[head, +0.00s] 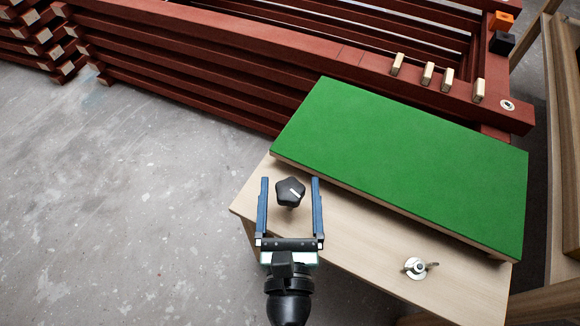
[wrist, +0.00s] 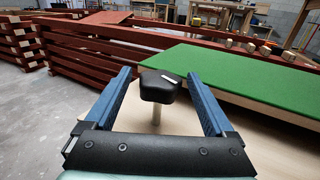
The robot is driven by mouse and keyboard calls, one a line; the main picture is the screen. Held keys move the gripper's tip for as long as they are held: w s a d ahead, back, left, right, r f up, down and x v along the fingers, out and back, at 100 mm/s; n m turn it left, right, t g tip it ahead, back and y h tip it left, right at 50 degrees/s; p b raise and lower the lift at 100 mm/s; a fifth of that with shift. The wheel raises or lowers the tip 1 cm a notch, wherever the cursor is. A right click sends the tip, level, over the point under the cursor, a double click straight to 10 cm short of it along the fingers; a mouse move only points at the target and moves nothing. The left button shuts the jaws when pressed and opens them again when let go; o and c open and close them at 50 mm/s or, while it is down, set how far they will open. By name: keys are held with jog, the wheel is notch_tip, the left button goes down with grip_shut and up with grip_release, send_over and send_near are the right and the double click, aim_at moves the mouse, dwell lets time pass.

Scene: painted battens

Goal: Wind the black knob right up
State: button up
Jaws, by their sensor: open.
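The black knob (head: 290,191) is a lobed star knob with a white mark on top, standing on a pale stem above the wooden table top (head: 350,250). In the wrist view the knob (wrist: 160,86) sits on its upright stem between the two blue fingers. My gripper (head: 290,182) is open, with one finger on each side of the knob. A gap shows between the knob and both fingers in both views, so I see no contact.
A green board (head: 405,160) lies on the table behind the knob. A metal wing nut (head: 418,267) stands to the right. Stacked red battens (head: 200,60) fill the back, with small wooden blocks (head: 428,73) on one. Grey floor (head: 120,200) is clear at left.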

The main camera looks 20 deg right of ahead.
aim_at(290, 179)
jog(key=shift+x, duration=1.75)
jog(key=c, duration=1.4)
